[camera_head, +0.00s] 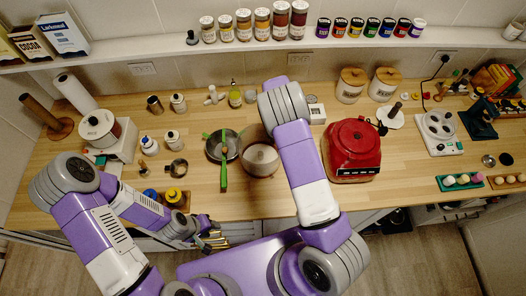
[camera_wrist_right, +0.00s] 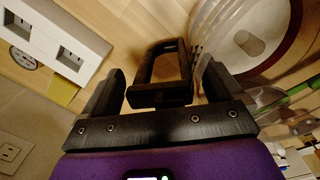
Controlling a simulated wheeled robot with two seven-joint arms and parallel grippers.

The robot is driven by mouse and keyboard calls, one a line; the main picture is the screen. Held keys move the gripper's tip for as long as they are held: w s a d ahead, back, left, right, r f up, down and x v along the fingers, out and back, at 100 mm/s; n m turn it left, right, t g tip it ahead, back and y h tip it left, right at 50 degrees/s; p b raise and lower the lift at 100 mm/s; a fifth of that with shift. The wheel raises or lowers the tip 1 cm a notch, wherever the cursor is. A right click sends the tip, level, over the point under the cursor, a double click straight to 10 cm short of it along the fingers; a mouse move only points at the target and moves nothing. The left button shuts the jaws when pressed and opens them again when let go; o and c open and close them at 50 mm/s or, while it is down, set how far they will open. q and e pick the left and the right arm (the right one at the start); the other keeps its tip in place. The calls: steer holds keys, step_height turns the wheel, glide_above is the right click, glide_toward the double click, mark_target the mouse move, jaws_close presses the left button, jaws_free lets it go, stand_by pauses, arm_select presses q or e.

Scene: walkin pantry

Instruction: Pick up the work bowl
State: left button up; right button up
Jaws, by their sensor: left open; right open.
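The work bowl (camera_head: 261,157) is a clear, round bowl standing on the wooden counter, partly hidden by my right arm in the head view. In the right wrist view the clear bowl (camera_wrist_right: 246,40) fills the upper right, and its black loop handle (camera_wrist_right: 167,72) points toward me. My right gripper (camera_wrist_right: 160,85) is open, with one finger on each side of the handle and gaps visible. The head view hides this gripper behind its own arm. My left gripper (camera_head: 211,236) is open and empty at the counter's front edge, far left of the bowl.
A red appliance (camera_head: 355,148) stands to the right. The counter in front of the bowl is clear.

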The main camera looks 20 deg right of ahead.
steer(key=shift+w, duration=0.1)
steer(key=c, duration=1.5)
steer(key=shift+r, duration=0.25)
steer(key=shift+c, duration=0.2)
